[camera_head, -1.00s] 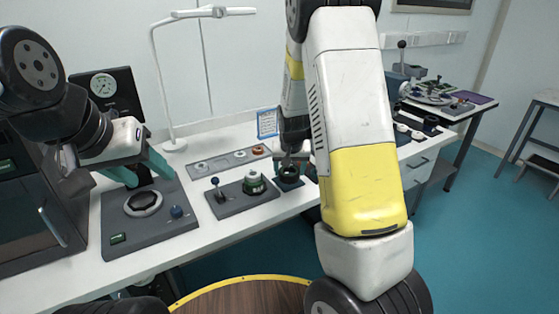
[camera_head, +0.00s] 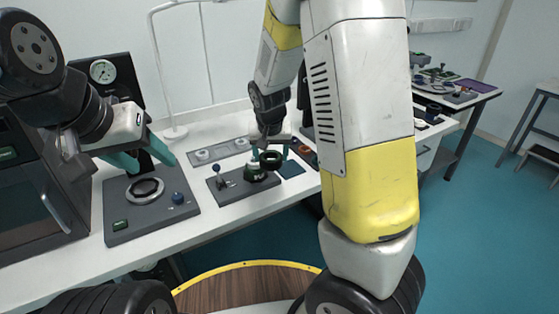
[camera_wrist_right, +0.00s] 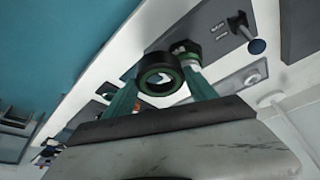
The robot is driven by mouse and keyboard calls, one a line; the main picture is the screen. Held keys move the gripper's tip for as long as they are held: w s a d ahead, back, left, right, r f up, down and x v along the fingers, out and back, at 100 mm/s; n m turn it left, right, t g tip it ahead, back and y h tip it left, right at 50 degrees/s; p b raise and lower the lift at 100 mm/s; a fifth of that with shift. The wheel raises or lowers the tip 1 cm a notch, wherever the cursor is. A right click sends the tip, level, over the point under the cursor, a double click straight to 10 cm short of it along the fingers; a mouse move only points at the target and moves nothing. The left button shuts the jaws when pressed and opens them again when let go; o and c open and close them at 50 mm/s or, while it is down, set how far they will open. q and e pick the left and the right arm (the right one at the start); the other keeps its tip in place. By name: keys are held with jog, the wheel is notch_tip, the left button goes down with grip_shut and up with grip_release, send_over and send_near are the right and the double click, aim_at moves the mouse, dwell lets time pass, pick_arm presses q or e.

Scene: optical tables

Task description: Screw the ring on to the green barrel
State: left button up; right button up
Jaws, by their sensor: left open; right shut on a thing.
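The black ring (camera_head: 271,158) is between the teal fingers of my right gripper (camera_head: 270,156), which is shut on it. It is held up above the bench, just right of and partly over the green barrel (camera_head: 254,174). The barrel stands on a dark grey base plate (camera_head: 232,196). In the right wrist view the ring (camera_wrist_right: 158,72) sits between the fingertips, with the barrel (camera_wrist_right: 188,52) partly hidden behind it. The ring looks apart from the barrel. My left gripper (camera_head: 146,158) is open and empty above a dark device at the left.
A blue-topped lever (camera_head: 217,170) stands left of the barrel. A small dark pad (camera_head: 291,170) lies bare to its right. A grey tray (camera_head: 222,149) lies behind, near a white lamp stand.

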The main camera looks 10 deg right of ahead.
jog(key=w+a+r, duration=0.5)
send_over(254, 161)
jog(key=shift+s+f, duration=0.2)
jog(key=shift+f, duration=0.95)
jog(key=shift+s+f, duration=0.2)
jog(key=shift+f, duration=0.95)
jog(key=shift+f, duration=2.05)
dwell(1.6)
